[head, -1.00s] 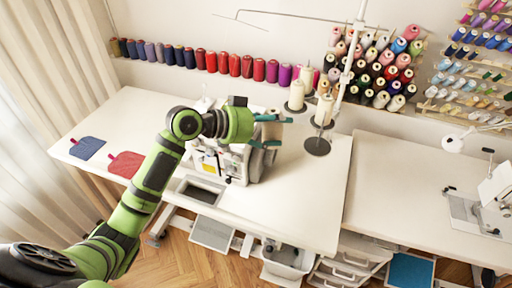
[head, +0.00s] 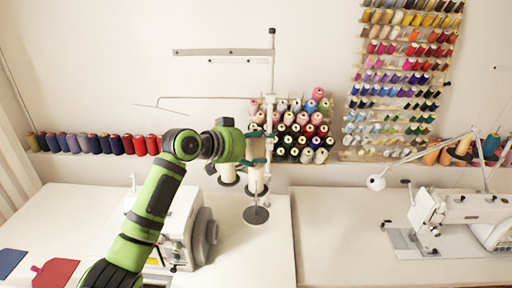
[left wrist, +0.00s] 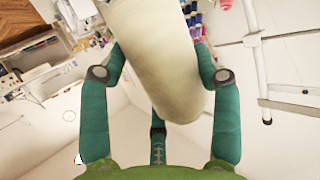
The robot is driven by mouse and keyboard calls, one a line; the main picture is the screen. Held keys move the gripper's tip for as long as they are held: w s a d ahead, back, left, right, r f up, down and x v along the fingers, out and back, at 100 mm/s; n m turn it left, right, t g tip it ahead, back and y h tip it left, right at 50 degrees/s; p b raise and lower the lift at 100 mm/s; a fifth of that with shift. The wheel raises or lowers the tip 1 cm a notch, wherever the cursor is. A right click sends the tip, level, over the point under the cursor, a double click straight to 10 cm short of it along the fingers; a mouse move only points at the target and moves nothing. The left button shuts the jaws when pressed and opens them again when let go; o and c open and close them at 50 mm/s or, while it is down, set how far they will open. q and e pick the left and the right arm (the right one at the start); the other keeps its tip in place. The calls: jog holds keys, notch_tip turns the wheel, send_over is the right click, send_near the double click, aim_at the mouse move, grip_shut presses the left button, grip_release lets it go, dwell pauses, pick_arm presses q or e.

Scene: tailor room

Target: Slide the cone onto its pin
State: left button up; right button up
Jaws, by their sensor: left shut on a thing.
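In the left wrist view my left gripper (left wrist: 160,110) is shut around a large cream thread cone (left wrist: 158,60), with teal fingers on both sides of it. In the head view the left gripper (head: 258,148) is at the thread stand, beside its upright pole (head: 272,90). The arm and fingers hide most of the held cone there. Two cream cones show just below the gripper, a left one (head: 227,171) and a right one (head: 256,180). A dark round disc (head: 256,215) lies nearer, with no cone on it; its pin is hard to make out. My right gripper is not in view.
An overlock machine (head: 178,235) stands on the left white table, below my arm. Thread spools (head: 300,130) crowd the back wall to the right of the pole. A sewing machine (head: 440,215) and lamp stand on the right table. Thin guide rods (head: 220,52) extend from the pole.

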pick_arm(q)
notch_tip(320, 180, down, 4)
jog(key=b, duration=0.3)
jog(key=shift+f, duration=0.15)
dwell(0.4)
jog(key=shift+f+b, duration=0.85)
jog(key=shift+f, duration=0.6)
jog(key=shift+f, duration=0.15)
jog(key=shift+f+b, duration=3.8)
jog(key=shift+f, duration=2)
jog(key=o, duration=1.3)
jog(key=shift+s, duration=0.1)
